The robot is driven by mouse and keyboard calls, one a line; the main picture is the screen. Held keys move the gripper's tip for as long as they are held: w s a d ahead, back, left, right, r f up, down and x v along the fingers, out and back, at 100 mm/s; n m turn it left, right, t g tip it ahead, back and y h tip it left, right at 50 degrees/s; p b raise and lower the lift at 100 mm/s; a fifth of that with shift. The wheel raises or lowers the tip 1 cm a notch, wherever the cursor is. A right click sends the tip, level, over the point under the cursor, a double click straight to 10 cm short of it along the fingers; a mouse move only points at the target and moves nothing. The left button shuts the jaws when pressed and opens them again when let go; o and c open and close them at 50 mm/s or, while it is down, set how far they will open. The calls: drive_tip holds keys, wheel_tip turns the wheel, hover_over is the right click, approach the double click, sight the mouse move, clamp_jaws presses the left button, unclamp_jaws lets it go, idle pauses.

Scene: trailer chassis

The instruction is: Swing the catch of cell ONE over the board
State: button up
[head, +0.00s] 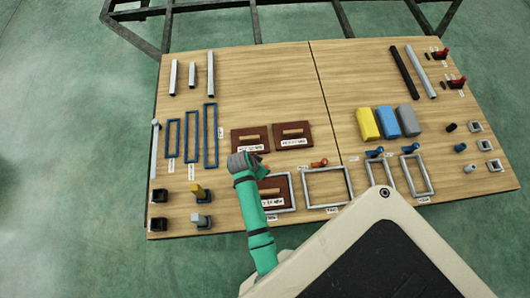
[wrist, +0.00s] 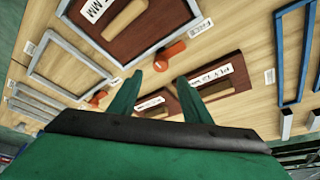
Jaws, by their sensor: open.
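Cell ONE is a grey frame (head: 293,192) at the front of the table with a brown board (head: 284,185) lying inside. The board's wooden handle and white label show in the wrist view (wrist: 150,35). An orange catch (wrist: 170,56) lies beside the frame's edge, outside it, and does not cover the board. In the head view my gripper (head: 250,163) largely hides this catch. In the wrist view my gripper (wrist: 158,86) is open and empty, its two fingers apart, with the catch just beyond the tips; I cannot tell the height gap.
An empty grey frame (head: 328,187) with its own orange catch (head: 319,163) is to the right. Further frames have blue catches (head: 410,148). Two brown boards with handles (head: 251,138) lie behind cell ONE. Blue frames (head: 210,136) lie to the left. Bare wood lies behind the boards.

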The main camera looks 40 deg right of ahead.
drive_tip(key=x, duration=0.7)
drive_tip(key=shift+d+f, duration=0.1)
drive_tip(key=shift+f, duration=0.15)
drive_tip(key=c, duration=1)
